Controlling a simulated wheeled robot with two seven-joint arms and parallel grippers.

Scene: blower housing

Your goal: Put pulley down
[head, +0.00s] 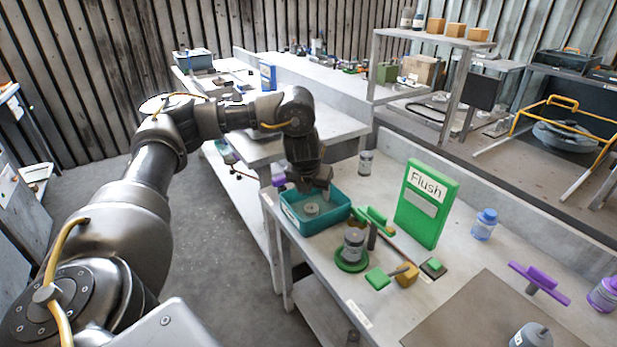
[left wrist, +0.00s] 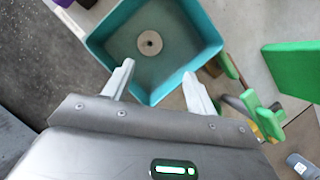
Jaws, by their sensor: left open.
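The pulley (head: 311,209), a small grey disc with a centre hole, lies flat on the floor of a teal tray (head: 331,222). In the left wrist view the pulley (left wrist: 150,43) sits near the middle of the tray (left wrist: 197,72), apart from its walls. My left gripper (head: 318,192) is above the tray's far side in the head view. In the left wrist view its two fingers (left wrist: 157,75) are spread wide with nothing between them, and the pulley shows beyond them. My right gripper is not in view.
A green "Flush" box (head: 427,203) stands right of the tray. Green parts (head: 376,278) and a grey jar on a green disc (head: 353,245) are close by. A blue-capped bottle (head: 484,224) and a purple-handled tool (head: 539,283) are farther right.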

